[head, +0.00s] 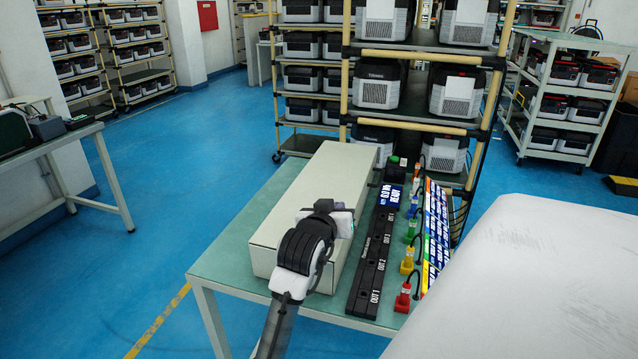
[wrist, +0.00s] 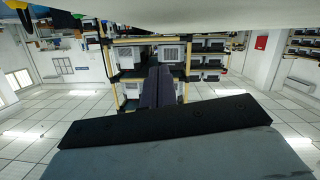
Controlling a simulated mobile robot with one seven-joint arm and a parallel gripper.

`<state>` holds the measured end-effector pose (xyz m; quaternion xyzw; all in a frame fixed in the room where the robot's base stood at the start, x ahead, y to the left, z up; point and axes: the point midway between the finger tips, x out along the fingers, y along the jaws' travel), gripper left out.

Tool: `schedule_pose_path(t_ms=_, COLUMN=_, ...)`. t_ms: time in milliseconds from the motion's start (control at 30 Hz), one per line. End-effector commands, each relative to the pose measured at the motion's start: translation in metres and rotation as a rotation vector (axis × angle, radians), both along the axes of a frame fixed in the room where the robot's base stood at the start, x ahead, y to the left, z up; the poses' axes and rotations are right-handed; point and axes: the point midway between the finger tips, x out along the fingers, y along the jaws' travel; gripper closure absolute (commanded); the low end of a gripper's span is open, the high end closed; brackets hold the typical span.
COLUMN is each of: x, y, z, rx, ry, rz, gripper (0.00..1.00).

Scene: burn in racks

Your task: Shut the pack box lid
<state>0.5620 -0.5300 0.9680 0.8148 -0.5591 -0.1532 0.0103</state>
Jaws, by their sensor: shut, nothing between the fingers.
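The pack box (head: 268,262) is a long, pale box on the green-topped table. Its lid (head: 325,180) looks flat and level across the top, with no raised flap visible in the head view. My gripper (head: 341,212) is over the near right part of the box, and my arm hides its near end. I cannot tell whether my gripper touches the lid. In the wrist view, which is upside down, the shut, empty fingers (wrist: 161,86) point toward the rack. A pale surface, probably the box (wrist: 200,15), runs along the top edge.
A black strip (head: 371,250) marked OUT and coloured plugs (head: 407,262) lie on the table (head: 225,258), right of the box. A rack of units (head: 380,85) stands behind. A large white surface (head: 530,290) fills the lower right. Blue floor (head: 140,225) is clear at left.

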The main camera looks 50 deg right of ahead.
Motion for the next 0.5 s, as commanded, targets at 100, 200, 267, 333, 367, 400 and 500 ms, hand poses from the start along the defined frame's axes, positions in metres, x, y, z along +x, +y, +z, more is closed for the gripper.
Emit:
schedule_pose_path(t_ms=100, x=-0.01, y=-0.004, z=-0.018, rx=0.029, ry=-0.069, rz=-0.001, gripper=1.0)
schedule_pose_path(t_ms=200, x=-0.015, y=-0.006, z=-0.027, rx=0.049, ry=-0.116, rz=-0.001, gripper=1.0)
schedule_pose_path(t_ms=267, x=-0.017, y=-0.007, z=-0.031, rx=0.058, ry=-0.139, rz=0.0, gripper=1.0)
schedule_pose_path(t_ms=333, x=-0.02, y=-0.008, z=-0.035, rx=0.067, ry=-0.162, rz=0.0, gripper=1.0)
schedule_pose_path(t_ms=367, x=-0.021, y=-0.008, z=-0.036, rx=0.07, ry=-0.17, rz=0.0, gripper=1.0)
schedule_pose_path(t_ms=400, x=-0.021, y=-0.009, z=-0.038, rx=0.074, ry=-0.178, rz=0.0, gripper=1.0)
schedule_pose_path(t_ms=500, x=-0.023, y=-0.009, z=-0.041, rx=0.08, ry=-0.193, rz=0.0, gripper=1.0)
